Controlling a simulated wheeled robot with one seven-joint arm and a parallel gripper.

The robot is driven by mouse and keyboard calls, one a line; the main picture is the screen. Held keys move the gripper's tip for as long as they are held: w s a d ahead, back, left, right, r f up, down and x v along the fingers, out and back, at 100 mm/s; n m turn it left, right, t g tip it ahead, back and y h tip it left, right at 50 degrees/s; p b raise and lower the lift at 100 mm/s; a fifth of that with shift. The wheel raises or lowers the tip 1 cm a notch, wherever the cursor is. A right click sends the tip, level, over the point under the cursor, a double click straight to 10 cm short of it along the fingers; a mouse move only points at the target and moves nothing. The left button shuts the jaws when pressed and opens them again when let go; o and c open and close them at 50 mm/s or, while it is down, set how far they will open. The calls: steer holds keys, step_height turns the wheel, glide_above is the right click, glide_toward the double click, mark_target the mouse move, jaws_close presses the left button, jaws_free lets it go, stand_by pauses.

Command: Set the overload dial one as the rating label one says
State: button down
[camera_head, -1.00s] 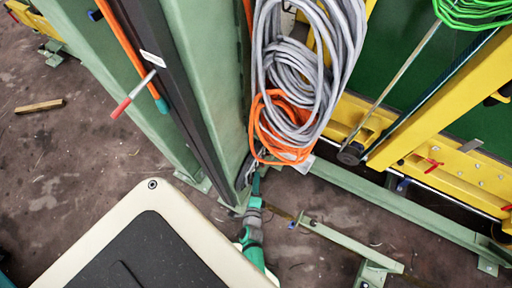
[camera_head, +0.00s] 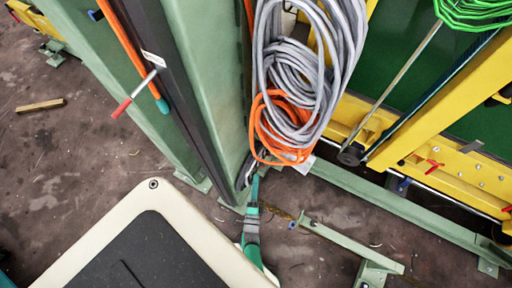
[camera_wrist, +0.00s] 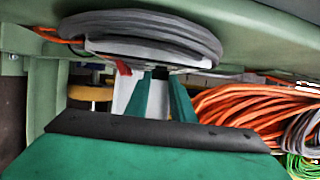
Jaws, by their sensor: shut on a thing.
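My gripper (camera_wrist: 162,78) shows in the wrist view as two teal fingers, nearly together, pointing away under a wide dark grey round stack. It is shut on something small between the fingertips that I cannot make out. A pale upright piece (camera_wrist: 131,95) and a red bit (camera_wrist: 123,67) are just left of the fingers. In the head view my teal and grey arm (camera_head: 252,225) reaches up to the foot of the green post, below the hanging cables; the fingertips are too small to tell there. I cannot identify overload dial one or rating label one in either view.
Coiled grey cable (camera_head: 300,60) and orange cable (camera_head: 268,125) hang beside the green post (camera_head: 215,60). A low green rail (camera_head: 400,207) and bracket (camera_head: 350,246) stand at right. Yellow beams (camera_head: 435,85) are beyond. Brown floor is open at left, with a wooden piece (camera_head: 40,105).

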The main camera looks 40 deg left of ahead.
steer(key=shift+w+f+n+t+y, duration=0.1)
steer(key=shift+f+n+t+y, duration=0.1)
steer(key=shift+n+t+y, duration=0.4)
stand_by(0.4)
steer(key=c, duration=1.5)
jaws_free()
steer(key=v, duration=1)
steer(key=shift+s+d+f, duration=0.15)
steer(key=shift+s+d, duration=0.1)
steer(key=shift+s, duration=0.05)
